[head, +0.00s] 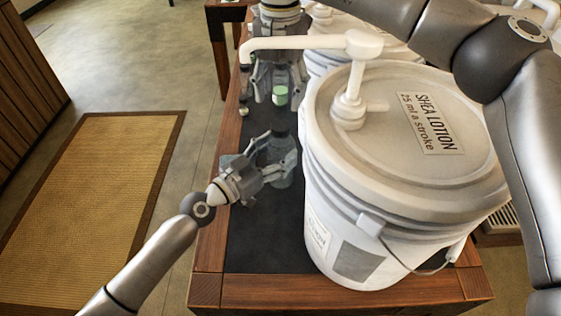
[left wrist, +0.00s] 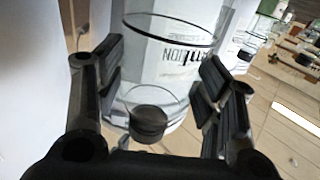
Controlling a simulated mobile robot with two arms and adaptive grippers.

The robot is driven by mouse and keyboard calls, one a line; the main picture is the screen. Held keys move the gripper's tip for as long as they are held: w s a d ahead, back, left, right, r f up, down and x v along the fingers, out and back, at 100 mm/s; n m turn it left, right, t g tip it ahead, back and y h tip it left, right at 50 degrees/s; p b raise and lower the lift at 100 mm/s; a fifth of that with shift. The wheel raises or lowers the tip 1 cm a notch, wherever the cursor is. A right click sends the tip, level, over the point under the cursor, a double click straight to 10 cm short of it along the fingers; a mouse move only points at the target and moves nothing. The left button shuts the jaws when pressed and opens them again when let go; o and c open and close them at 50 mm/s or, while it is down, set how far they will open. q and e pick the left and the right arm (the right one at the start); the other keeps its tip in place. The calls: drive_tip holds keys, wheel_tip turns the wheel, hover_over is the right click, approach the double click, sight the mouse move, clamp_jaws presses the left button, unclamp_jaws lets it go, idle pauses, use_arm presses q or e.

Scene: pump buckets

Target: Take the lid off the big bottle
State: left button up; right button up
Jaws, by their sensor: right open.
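The big bottle (head: 281,180) is clear and stands upright on the dark table mat, left of the big bucket. My left gripper (head: 276,160) is shut around the bottle from the left. In the left wrist view the clear bottle wall with a dark ring and black lettering (left wrist: 170,60) shows between the fingers of my left gripper (left wrist: 162,85). My right gripper (head: 277,82) points down farther back on the table, open, near a small jar with green (head: 280,95). Whether it touches the jar is unclear.
A large white bucket marked SHEA LOTION (head: 400,190) with a pump (head: 352,85) fills the right of the table. Its spout reaches left over the table near my right gripper. More white buckets (head: 325,55) stand behind. Bare mat (head: 265,245) lies in front of the bottle.

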sight(281, 124)
use_arm(q)
drive_tip(key=c, duration=1.2)
clamp_jaws()
use_arm(e)
drive_tip(key=m, duration=0.4)
drive_tip(key=shift+f, duration=4.05)
drive_tip(key=shift+c, duration=0.4)
drive_tip(key=c, duration=1)
drive_tip(key=n, duration=0.9)
drive_tip(key=shift+n, duration=0.4)
